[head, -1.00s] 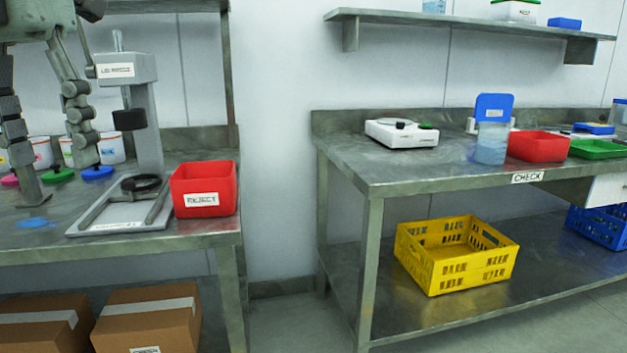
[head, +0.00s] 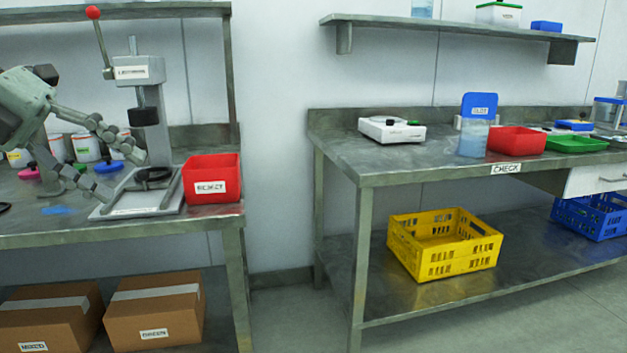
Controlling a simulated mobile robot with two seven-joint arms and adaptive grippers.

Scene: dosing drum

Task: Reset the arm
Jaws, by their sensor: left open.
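My left gripper (head: 122,174) comes in from the left, above the left bench. Its two jointed fingers are spread apart with nothing between them. It is near the grey lever press (head: 150,125), whose red-knobbed lever (head: 98,35) stands up at its left side. One finger reaches in front of the press column and the other is lower, near the left edge of the press base (head: 128,205). I cannot tell whether either finger touches anything. My right gripper is not in the picture.
A red reject bin (head: 212,180) stands right of the press. White pots (head: 86,148) and coloured lids (head: 108,167) are behind the gripper. A gap separates this bench from the check bench (head: 400,165), which holds a scale (head: 391,130). A yellow crate (head: 445,245) sits below.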

